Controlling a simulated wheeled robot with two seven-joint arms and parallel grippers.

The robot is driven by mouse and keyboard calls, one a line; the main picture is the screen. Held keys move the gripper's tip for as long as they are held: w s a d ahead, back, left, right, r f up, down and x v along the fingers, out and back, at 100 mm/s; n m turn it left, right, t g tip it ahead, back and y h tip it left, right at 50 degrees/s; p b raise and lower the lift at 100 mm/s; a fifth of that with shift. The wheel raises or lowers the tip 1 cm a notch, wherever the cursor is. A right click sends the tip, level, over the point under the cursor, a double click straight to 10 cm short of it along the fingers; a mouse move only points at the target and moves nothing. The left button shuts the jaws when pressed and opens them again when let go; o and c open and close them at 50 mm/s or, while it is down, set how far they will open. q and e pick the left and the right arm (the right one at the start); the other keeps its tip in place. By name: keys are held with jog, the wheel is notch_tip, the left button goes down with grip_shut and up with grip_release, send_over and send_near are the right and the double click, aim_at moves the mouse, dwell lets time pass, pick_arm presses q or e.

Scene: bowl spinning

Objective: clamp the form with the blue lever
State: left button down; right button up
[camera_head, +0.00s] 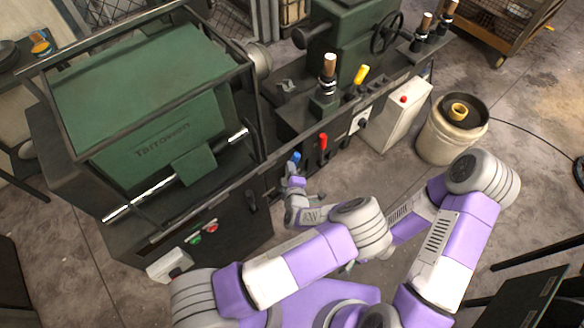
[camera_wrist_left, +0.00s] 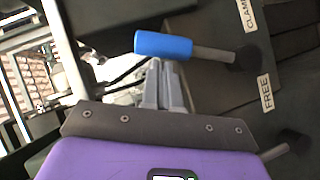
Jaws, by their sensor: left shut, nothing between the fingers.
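The blue lever (camera_head: 296,157) sticks out from the front of the dark machine (camera_head: 262,185) in the head view. In the left wrist view its blue handle (camera_wrist_left: 163,45) lies nearly level, on a grey rod that runs right to a dark pivot. A CLAMP label (camera_wrist_left: 247,14) and a FREE label (camera_wrist_left: 266,93) are right of the handle. My left gripper (camera_head: 296,178) is shut and empty, its fingertips (camera_wrist_left: 160,66) just below or against the blue handle; I cannot tell if they touch. My right gripper is hidden behind my left arm. I cannot make out the form.
A red lever (camera_head: 322,142) and a yellow-handled lever (camera_head: 361,74) are right of the blue one. Green and red buttons (camera_head: 203,233) are on the lower left panel. A white bucket (camera_head: 449,140) stands on the floor at right. A shiny bar (camera_head: 180,175) crosses the green cover.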

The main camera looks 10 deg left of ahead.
pick_arm(q)
jog(key=a+p+v, duration=0.2)
jog(key=p+v, duration=0.4)
jog(key=v, duration=0.6)
jog(key=shift+s+r, duration=0.45)
jog(key=shift+r, duration=0.05)
